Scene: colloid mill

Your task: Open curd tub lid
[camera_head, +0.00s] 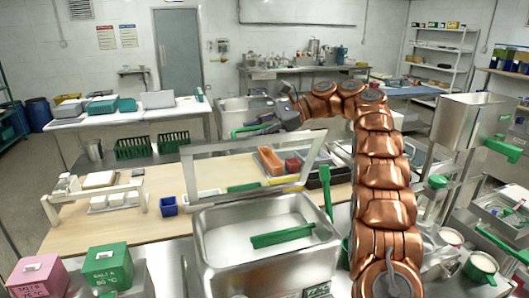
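The curd tub (212,262) is a large steel basin at the front centre, and its inside is visible from above. A grey-framed, see-through lid (189,180) stands raised and tilted up at the tub's back edge. A green handle (240,131) shows at the lid's top edge. My gripper (262,127) is at this handle, at the end of my copper arm coming from the right. Its fingers are small and partly hidden, so I cannot tell whether they are closed on the handle.
A green bar (282,236) lies across the tub's front part. Behind the lid, a wooden-topped table (110,222) holds a blue cup (168,206), white blocks and coloured bins. Pink (38,276) and green (108,265) salt boxes stand at the front left. Steel machinery (470,121) stands at right.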

